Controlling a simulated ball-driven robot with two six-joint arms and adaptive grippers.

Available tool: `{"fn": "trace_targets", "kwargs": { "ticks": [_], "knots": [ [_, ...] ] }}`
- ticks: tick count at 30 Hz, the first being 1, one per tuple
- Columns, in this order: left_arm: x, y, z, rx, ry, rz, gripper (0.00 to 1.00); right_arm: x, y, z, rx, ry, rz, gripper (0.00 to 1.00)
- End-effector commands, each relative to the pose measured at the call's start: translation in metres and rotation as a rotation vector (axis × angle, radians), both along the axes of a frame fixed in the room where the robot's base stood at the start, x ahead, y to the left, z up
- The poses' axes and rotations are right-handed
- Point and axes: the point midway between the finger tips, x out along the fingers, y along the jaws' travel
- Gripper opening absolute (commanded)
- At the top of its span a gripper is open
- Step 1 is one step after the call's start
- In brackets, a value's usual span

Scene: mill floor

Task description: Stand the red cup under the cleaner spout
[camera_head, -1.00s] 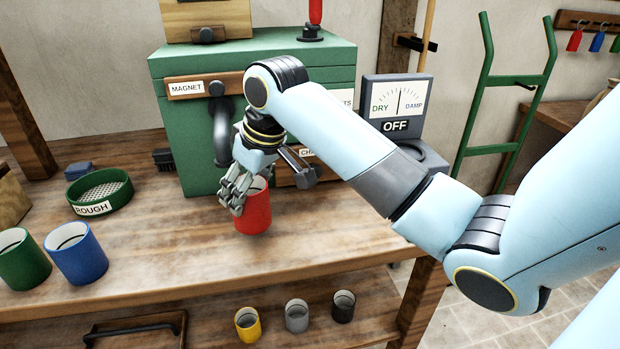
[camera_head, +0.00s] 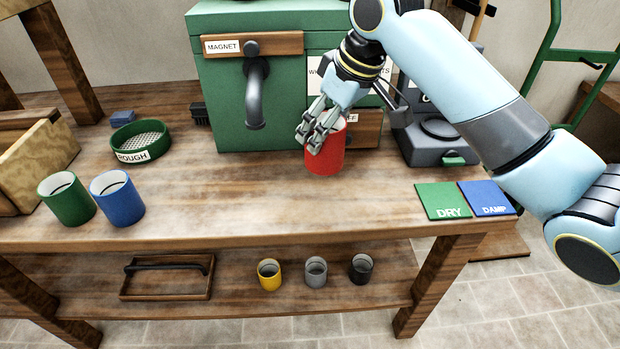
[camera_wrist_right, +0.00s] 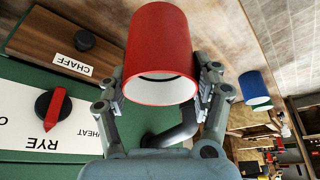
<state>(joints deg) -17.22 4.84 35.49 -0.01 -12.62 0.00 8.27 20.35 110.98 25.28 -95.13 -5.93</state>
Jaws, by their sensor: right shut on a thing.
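The red cup (camera_head: 325,157) is in front of the green cleaner (camera_head: 222,125), right of its dark, down-bent spout (camera_head: 256,98). My right gripper (camera_head: 318,138) is shut on the cup. The cup looks upright; I cannot tell whether its base touches the bench. In the right wrist view the red cup (camera_wrist_right: 160,45) sits between the fingers of my right gripper (camera_wrist_right: 162,92), with its white inside showing. Part of the dark spout (camera_wrist_right: 178,132) shows behind the gripper there. My left gripper is not in view.
A green sieve (camera_head: 142,142), a green cup (camera_head: 66,200) and a blue cup (camera_head: 118,198) stand to the left on the bench. A meter device (camera_head: 430,140) and DRY (camera_head: 443,201) and DAMP (camera_head: 487,198) plates are right. The bench front middle is clear.

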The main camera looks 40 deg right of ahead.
Motion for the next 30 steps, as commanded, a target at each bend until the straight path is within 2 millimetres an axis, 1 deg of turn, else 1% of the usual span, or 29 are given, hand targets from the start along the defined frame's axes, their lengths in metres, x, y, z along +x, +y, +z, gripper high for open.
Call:
{"fn": "trace_targets", "kwargs": {
  "ticks": [1, 7, 9, 12, 16, 18, 20, 23, 27, 30],
  "knots": [
    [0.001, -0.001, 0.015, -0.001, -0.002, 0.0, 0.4, -0.012, -0.005, 0.012, -0.005, 0.001, 0.017, 0.07],
    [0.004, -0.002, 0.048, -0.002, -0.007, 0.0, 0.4, -0.064, -0.016, 0.029, -0.006, 0.004, 0.091, 0.07],
    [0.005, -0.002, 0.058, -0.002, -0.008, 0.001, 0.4, -0.082, -0.021, 0.031, -0.008, 0.004, 0.114, 0.07],
    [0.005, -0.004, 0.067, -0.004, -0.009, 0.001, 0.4, -0.102, -0.028, 0.03, -0.004, 0.002, 0.133, 0.07],
    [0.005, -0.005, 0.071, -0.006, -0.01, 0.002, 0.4, -0.115, -0.033, 0.025, 0.001, -0.003, 0.138, 0.07],
    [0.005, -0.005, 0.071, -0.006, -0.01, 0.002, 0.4, -0.114, -0.033, 0.021, 0.003, -0.008, 0.134, 0.07],
    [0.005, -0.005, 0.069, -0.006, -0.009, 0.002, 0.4, -0.107, -0.03, 0.016, 0.007, -0.012, 0.132, 0.07],
    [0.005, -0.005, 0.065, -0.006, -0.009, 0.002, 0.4, -0.087, -0.023, 0.003, 0.012, -0.013, 0.131, 0.07],
    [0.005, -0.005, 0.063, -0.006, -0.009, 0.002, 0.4, -0.053, -0.012, -0.018, 0.011, -0.011, 0.131, 0.07],
    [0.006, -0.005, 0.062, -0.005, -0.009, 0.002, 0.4, -0.031, -0.007, -0.031, 0.007, -0.009, 0.134, 0.07]
  ]
}}
